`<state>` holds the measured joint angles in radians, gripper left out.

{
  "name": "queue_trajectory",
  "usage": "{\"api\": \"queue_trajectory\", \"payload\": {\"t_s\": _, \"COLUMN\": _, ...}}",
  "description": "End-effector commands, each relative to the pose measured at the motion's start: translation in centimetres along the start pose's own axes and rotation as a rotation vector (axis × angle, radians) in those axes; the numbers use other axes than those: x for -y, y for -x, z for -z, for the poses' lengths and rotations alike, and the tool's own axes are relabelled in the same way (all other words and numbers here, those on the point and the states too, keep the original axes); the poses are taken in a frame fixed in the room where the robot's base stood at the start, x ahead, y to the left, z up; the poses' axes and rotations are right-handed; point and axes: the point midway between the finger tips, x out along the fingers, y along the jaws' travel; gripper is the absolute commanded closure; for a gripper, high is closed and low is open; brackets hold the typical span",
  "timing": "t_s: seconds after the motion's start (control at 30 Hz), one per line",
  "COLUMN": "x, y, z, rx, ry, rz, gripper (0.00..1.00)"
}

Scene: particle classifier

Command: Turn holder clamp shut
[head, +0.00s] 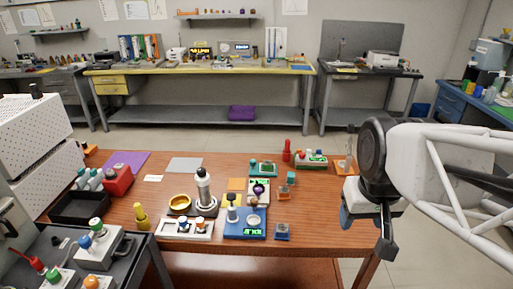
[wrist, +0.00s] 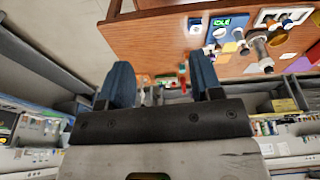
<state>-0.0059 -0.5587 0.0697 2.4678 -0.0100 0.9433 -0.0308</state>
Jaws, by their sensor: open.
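I cannot tell for sure which part is the holder clamp. A purple-knobbed fixture (head: 259,188) stands mid-table, behind a blue device (head: 246,230) with a green display. A small blue block (head: 282,232) with a dark top sits right of that device. My gripper (head: 370,228) hangs at the table's right edge, apart from these things. In the wrist view my gripper (wrist: 162,78) shows two blue fingers spread apart with nothing held. The wrist view sees the table from a turned angle, with the IDLE display device (wrist: 225,28) beyond the fingers.
A tall grey-black cylinder (head: 203,190) and a gold ring (head: 180,204) stand left of centre. A white tray (head: 170,233) lies in front. A red bottle (head: 287,150) and a green-display unit (head: 311,160) stand at the back right. The table's front right is bare.

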Motion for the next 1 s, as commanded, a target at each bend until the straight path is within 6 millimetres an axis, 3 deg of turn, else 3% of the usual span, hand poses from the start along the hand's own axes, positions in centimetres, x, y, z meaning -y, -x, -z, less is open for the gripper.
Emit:
{"api": "queue_trajectory", "payload": {"t_s": 0.5, "x": 1.4, "y": 0.0, "z": 12.5, "rx": 0.036, "ry": 0.171, "rz": 0.013, "gripper": 0.41}}
{"api": "queue_trajectory", "payload": {"t_s": 1.0, "x": 3.6, "y": -2.8, "z": 24.3, "rx": 0.069, "ry": 0.338, "rz": 0.028, "gripper": 0.41}}
